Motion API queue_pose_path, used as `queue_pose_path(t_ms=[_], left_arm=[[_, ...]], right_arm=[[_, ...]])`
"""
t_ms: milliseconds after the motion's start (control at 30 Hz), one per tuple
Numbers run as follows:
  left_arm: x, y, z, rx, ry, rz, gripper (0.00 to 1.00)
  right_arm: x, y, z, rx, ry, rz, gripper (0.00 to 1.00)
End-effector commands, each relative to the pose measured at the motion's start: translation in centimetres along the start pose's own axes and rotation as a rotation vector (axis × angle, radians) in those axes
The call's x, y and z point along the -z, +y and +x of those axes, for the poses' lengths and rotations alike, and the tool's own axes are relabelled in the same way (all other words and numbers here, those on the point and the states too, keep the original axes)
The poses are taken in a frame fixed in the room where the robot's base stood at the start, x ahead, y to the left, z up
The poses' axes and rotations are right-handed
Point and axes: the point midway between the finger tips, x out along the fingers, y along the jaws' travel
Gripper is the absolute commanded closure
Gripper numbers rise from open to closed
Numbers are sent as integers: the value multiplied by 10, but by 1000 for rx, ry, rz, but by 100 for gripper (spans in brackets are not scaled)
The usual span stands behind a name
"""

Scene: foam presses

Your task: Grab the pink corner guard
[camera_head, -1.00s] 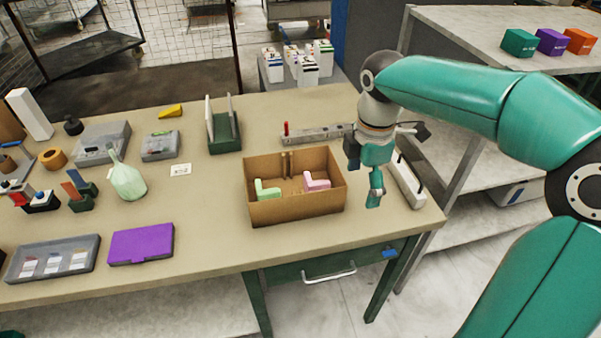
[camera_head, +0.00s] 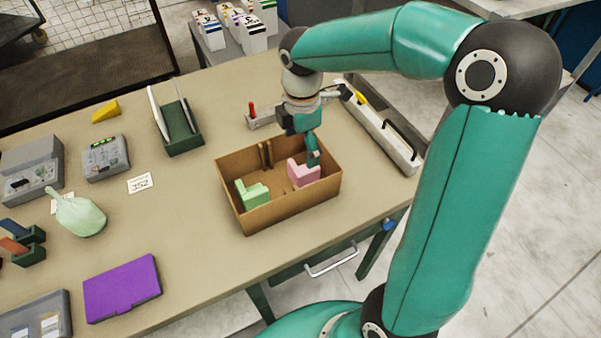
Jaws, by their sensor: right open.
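The pink corner guard (camera_head: 301,174) lies in the right part of an open cardboard box (camera_head: 262,217) on the workbench. A light green corner guard (camera_head: 251,193) lies in the left part of the same box. My right gripper (camera_head: 312,158) is open, pointing down over the box's right part, just behind and to the right of the pink guard. Its fingers overlap the guard's edge in the picture; I cannot tell whether they touch it. My left gripper is not in view.
A long grey tray (camera_head: 395,150) stands right of the box. A green rack (camera_head: 183,136) stands behind left, and a purple case (camera_head: 122,288) lies front left. The box walls surround the guards. The bench between purple case and box is clear.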

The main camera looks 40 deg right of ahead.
Motion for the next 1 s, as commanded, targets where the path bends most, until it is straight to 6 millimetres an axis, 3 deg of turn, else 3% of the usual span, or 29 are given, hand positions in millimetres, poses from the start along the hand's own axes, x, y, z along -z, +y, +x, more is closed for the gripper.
queue_pose_path(t_ms=[200,467,733,1000], left_arm=[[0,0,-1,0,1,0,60],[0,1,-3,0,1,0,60],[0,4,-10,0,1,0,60],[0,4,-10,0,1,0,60]], right_arm=[[0,0,38,2,0,0,8],[0,0,53,1,0,-1,8],[1,1,90,4,1,-1,8],[1,1,99,-1,1,-2,8]])
